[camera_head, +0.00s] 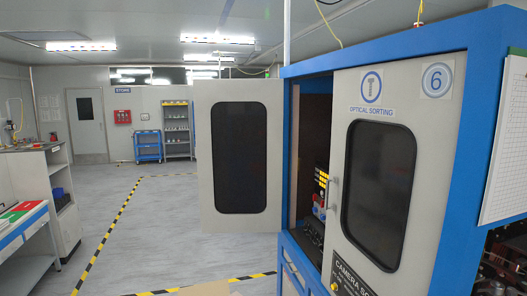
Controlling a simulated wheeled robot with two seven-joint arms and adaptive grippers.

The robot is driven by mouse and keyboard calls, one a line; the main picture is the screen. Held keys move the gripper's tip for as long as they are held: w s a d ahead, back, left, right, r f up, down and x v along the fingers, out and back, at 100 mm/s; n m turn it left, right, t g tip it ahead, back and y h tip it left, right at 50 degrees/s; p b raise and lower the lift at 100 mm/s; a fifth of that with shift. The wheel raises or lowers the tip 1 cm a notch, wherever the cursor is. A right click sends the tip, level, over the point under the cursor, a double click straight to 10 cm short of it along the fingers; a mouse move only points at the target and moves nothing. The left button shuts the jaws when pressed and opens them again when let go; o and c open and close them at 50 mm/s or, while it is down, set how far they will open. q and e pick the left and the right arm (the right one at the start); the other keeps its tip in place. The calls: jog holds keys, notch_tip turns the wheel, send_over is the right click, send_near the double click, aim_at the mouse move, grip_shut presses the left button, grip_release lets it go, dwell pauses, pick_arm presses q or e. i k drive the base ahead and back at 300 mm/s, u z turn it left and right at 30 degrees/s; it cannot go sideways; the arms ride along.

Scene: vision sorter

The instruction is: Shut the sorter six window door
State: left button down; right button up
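The sorter six (465,120) is a blue-framed cabinet at the right, with a "6" sign and an "OPTICAL SORTING" label. Its open window door (205,155) is a pale panel with a dark rounded window. It stands swung outward at the left of the cabinet. A gap beside it shows the dark inside. A second pale door panel (335,105) with a dark window covers the front to the right of the gap and carries a small handle (334,192). Neither of my grippers is in view.
Yellow-black floor tape (97,250) runs across the grey floor (145,240), which is open left of the cabinet. A bench with trays (22,225) stands at the left edge. A blue cart (149,146) and a shelf rack (177,130) stand at the far wall.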

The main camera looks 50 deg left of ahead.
aim_at(239, 123)
jog(key=u, duration=2.55)
jog(key=i, duration=6.3)
jog(key=z, duration=3.95)
jog(key=i, duration=0.1)
jog(key=z, duration=0.45)
